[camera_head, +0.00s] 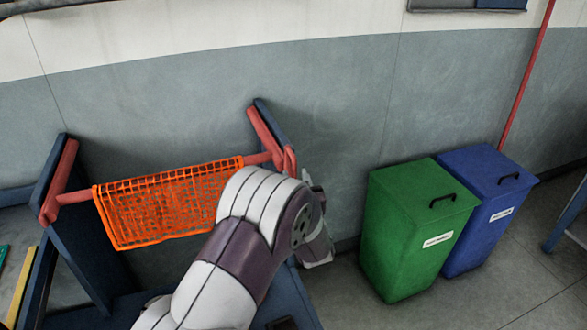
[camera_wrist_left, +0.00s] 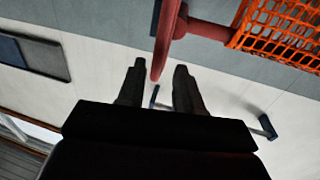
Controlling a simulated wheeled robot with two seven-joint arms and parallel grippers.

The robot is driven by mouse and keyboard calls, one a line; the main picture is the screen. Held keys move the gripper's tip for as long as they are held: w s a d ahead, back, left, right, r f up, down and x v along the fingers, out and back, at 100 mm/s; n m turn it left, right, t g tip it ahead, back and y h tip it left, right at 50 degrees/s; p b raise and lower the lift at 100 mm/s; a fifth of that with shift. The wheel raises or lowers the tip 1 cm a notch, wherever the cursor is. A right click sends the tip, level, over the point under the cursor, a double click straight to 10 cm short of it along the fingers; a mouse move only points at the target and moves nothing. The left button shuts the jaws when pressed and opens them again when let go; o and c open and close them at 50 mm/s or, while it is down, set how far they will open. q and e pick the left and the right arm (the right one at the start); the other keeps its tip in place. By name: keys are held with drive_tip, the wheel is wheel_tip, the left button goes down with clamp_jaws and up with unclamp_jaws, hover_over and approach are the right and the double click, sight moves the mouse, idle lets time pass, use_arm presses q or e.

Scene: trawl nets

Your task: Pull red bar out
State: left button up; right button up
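The red bar (camera_head: 75,197) runs across between two blue posts, with an orange net (camera_head: 160,205) hanging from it. Its right end meets a red fitting (camera_head: 290,160) by the right post. My left arm reaches up from the bottom in the head view and hides part of the net; its fingers are hidden behind the wrist there. In the left wrist view, the left gripper (camera_wrist_left: 160,75) is open. A curved red piece (camera_wrist_left: 167,40) at the bar's end shows between its fingertips; I cannot tell whether they touch. The bar (camera_wrist_left: 208,30) continues right to the net. My right gripper is out of view.
A green bin (camera_head: 415,225) and a blue bin (camera_head: 490,205) stand right of the rack. The blue right post (camera_head: 270,120) rises close to my left wrist. A grey wall is behind the rack. The floor in front of the bins is clear.

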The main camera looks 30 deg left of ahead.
sight(295, 171)
use_arm(q)
drive_tip(key=x, duration=0.4)
drive_tip(key=shift+w+a+f, duration=0.1)
drive_tip(key=shift+w+f, duration=0.05)
drive_tip(key=shift+w, duration=0.2)
drive_tip(key=shift+s, duration=0.15)
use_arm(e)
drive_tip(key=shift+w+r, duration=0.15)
use_arm(q)
clamp_jaws()
